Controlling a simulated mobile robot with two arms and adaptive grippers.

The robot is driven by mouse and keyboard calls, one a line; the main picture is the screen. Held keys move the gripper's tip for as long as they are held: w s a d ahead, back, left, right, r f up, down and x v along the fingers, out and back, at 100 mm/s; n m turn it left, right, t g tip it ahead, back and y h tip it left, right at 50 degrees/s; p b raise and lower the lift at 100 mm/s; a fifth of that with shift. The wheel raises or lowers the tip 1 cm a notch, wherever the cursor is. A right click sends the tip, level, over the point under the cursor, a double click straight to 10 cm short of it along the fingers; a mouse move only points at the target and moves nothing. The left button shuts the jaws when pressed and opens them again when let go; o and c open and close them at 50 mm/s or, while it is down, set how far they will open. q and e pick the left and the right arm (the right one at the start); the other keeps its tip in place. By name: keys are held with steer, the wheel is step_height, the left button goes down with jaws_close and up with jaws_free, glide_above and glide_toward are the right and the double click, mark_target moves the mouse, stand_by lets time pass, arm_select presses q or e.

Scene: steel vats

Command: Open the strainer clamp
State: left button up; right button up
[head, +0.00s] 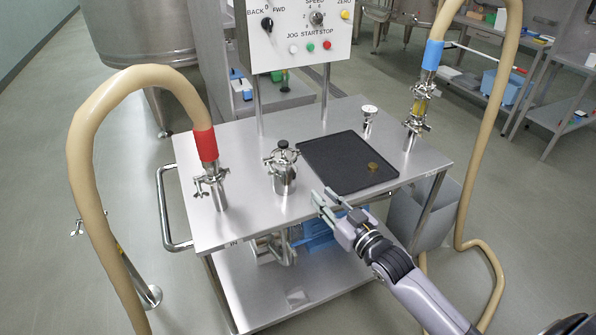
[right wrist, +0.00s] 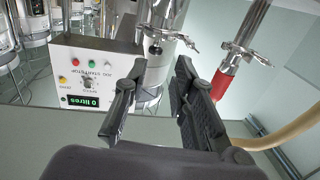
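The strainer (head: 283,170) is a short steel vessel standing upright on the cart top. A clamp (head: 280,157) with side wings circles its upper part, below a dark knob on top. In the right wrist view the strainer (right wrist: 160,18) hangs upside down at the top, and its clamp (right wrist: 172,34) shows beyond the fingertips. My right gripper (head: 326,196) is open and empty at the cart's front edge, right of the strainer and apart from it. Its two fingers (right wrist: 158,72) also show spread in the right wrist view. My left gripper is out of view.
A black tray (head: 325,152) with a small brass piece (head: 373,167) lies right of the strainer. A red-cuffed hose fitting (head: 208,160) stands left, a blue-cuffed hose (head: 432,55) at right. The control box (head: 300,30) rises behind. Bare cart top lies left of the strainer.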

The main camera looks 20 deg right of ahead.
steer(key=w+a, duration=0.2)
steer(key=w, duration=1)
steer(key=shift+w, duration=0.15)
steer(key=shift+a, duration=0.1)
jaws_close()
stand_by(0.3)
